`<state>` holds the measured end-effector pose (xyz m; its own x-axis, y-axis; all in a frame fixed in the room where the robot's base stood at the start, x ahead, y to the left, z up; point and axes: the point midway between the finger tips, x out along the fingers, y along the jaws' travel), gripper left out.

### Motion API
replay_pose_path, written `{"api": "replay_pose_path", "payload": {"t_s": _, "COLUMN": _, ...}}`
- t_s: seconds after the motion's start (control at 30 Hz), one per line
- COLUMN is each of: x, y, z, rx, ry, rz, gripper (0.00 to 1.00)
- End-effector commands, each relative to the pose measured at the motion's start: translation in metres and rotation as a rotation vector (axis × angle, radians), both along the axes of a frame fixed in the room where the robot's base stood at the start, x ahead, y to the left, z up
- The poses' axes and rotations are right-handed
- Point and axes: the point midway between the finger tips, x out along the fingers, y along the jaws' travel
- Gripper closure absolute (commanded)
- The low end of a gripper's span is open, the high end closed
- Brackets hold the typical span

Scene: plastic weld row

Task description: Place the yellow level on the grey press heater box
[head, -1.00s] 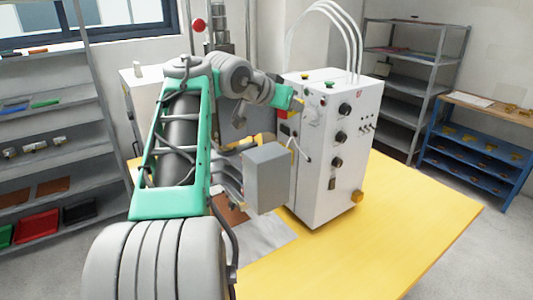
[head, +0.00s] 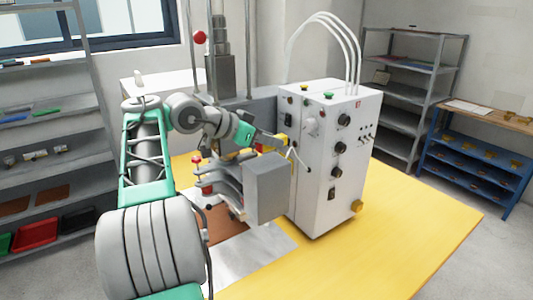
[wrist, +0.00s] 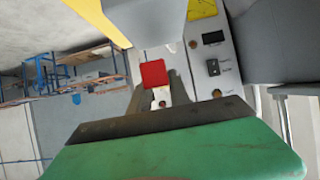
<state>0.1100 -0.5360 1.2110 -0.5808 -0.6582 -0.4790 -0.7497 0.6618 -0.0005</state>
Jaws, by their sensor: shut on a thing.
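My gripper (head: 276,141) is at the end of the arm, just above and behind the top of the grey press heater box (head: 267,188). A small yellow piece at its fingertips looks like the yellow level (head: 284,146), and the jaws are shut on it. The level appears apart from the box, but the gap is hard to judge. In the wrist view a red block (wrist: 153,73) shows at the dark fingers; I cannot tell whether it belongs to the held thing or to the cabinet behind. The level is not clearly seen there.
A white control cabinet (head: 330,160) with knobs and hoses stands close to the right of the box. Press parts (head: 222,185) lie to its left. The yellow table (head: 410,235) is clear at the front right. Shelves stand along both sides.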

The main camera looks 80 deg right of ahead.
Motion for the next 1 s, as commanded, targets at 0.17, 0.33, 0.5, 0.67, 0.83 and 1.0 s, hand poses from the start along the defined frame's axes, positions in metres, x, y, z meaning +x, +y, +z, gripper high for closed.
{"api": "replay_pose_path", "payload": {"t_s": 0.17, "x": 0.010, "y": -0.001, "z": -0.034, "rx": 0.003, "ry": 0.002, "rz": 0.002, "gripper": 1.00}}
{"api": "replay_pose_path", "payload": {"t_s": 0.33, "x": 0.010, "y": -0.001, "z": -0.042, "rx": 0.000, "ry": 0.000, "rz": 0.001, "gripper": 1.00}}
{"api": "replay_pose_path", "payload": {"t_s": 0.5, "x": 0.010, "y": -0.001, "z": -0.043, "rx": 0.002, "ry": 0.000, "rz": 0.002, "gripper": 1.00}}
{"api": "replay_pose_path", "payload": {"t_s": 0.67, "x": 0.010, "y": -0.001, "z": -0.045, "rx": 0.002, "ry": 0.000, "rz": 0.002, "gripper": 0.71}}
{"api": "replay_pose_path", "payload": {"t_s": 0.83, "x": 0.010, "y": -0.001, "z": -0.045, "rx": 0.002, "ry": 0.000, "rz": 0.002, "gripper": 0.57}}
{"api": "replay_pose_path", "payload": {"t_s": 1.0, "x": 0.010, "y": -0.001, "z": -0.045, "rx": 0.002, "ry": 0.000, "rz": 0.002, "gripper": 0.55}}
